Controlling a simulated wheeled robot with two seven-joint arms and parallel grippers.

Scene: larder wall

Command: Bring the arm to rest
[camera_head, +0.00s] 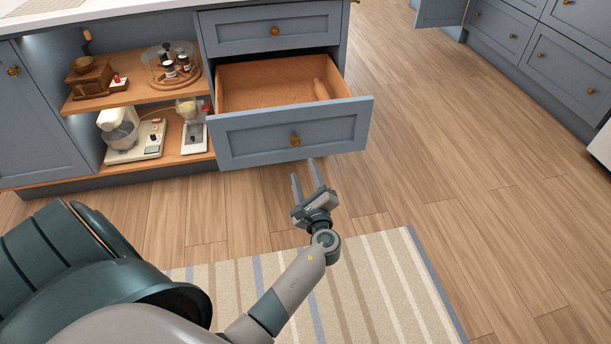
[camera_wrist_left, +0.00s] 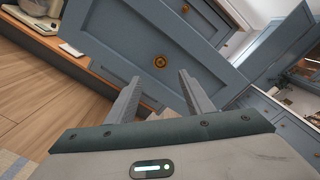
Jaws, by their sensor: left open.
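My left gripper (camera_head: 306,180) is open and empty in the head view, with its arm stretched forward over the rug. Its two fingers point toward the front of the open lower drawer (camera_head: 290,136), just below and in front of it. In the left wrist view the open fingers (camera_wrist_left: 160,98) stand apart with nothing between them. The drawer's brass knob (camera_wrist_left: 160,62) shows beyond the fingertips, apart from them. My right gripper is in neither view.
The lower drawer is pulled out, and a wooden object (camera_head: 321,90) lies inside at its right. Open shelves (camera_head: 138,93) at the left hold a coffee grinder (camera_head: 90,77), a jar carousel (camera_head: 170,66) and a stand mixer (camera_head: 118,128). Wood floor (camera_head: 450,150) is clear at the right.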

